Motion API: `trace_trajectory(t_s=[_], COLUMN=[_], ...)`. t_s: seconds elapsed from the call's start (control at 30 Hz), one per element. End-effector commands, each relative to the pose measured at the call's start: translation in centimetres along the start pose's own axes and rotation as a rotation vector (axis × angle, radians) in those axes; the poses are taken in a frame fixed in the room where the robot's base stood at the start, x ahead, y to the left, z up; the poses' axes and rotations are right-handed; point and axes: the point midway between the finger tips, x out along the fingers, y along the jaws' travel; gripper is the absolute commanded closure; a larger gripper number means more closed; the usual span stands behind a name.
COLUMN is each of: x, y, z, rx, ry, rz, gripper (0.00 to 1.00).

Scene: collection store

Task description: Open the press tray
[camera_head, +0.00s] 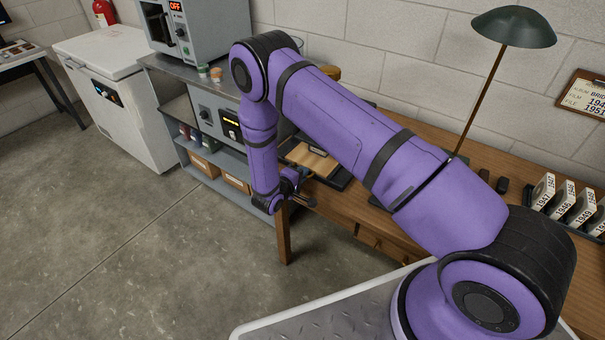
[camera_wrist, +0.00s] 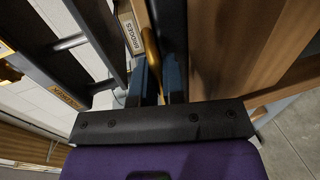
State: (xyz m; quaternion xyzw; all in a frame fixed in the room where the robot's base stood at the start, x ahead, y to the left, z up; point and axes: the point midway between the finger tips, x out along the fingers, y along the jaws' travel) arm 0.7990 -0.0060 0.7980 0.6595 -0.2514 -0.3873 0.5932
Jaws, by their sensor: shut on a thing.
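My gripper (camera_head: 306,198) is low in front of the wooden table's left end. In the wrist view, my gripper (camera_wrist: 163,85) is shut around a brass-coloured bar (camera_wrist: 151,45), which looks like a handle. Its join to the tray is hidden, so I cannot tell how far the tray is out.
The wooden table (camera_head: 420,228) carries a green lamp (camera_head: 513,27) and several year-labelled boxes (camera_head: 563,199). A white chest (camera_head: 115,80) and an oven-like cabinet (camera_head: 195,25) stand left. The concrete floor (camera_head: 130,250) in front is clear. A label reading BRIDGES (camera_wrist: 130,35) shows near the fingers.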

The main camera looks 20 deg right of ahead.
Motion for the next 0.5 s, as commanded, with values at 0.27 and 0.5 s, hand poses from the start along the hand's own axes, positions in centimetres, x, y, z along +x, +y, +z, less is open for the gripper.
trace_trajectory(t_s=[0.27,0.5], x=[-4.1,-9.7], y=[-0.9,-2.1], z=[-0.1,-0.1], rx=[-0.002,-0.002], ry=[0.005,0.006], rz=[-0.001,-0.001], gripper=[1.0,1.0])
